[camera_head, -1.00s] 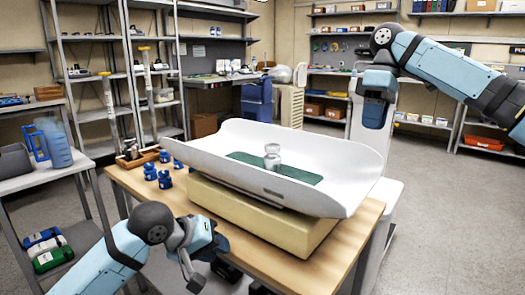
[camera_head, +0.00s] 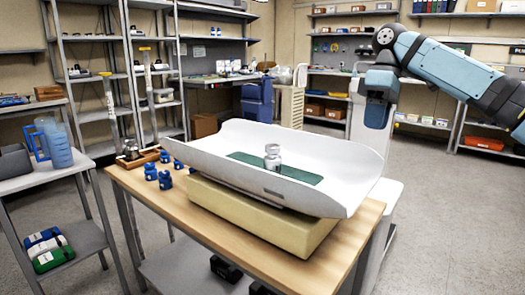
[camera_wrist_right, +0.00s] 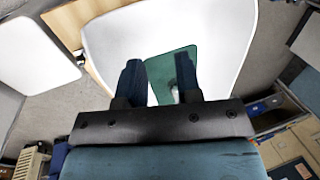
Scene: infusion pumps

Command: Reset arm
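My right arm reaches in from the right in the head view, with its gripper (camera_head: 380,88) in the air beyond the right end of the white scale tray (camera_head: 345,165). In the right wrist view its two dark fingers (camera_wrist_right: 157,68) stand apart, with the tray (camera_wrist_right: 110,45) and green mat (camera_wrist_right: 158,75) behind them. I see nothing held between them. A small silver-capped bottle (camera_head: 272,158) stands upright on the green mat (camera_head: 303,176) in the tray. My left gripper is not in view.
The scale's beige base (camera_head: 265,218) rests on a wooden table (camera_head: 150,196). Several blue-capped bottles (camera_head: 165,180) and a wooden rack (camera_head: 140,159) stand at its left. A side cart (camera_head: 50,170) holds a blue jug (camera_head: 58,145). Floor at right is clear.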

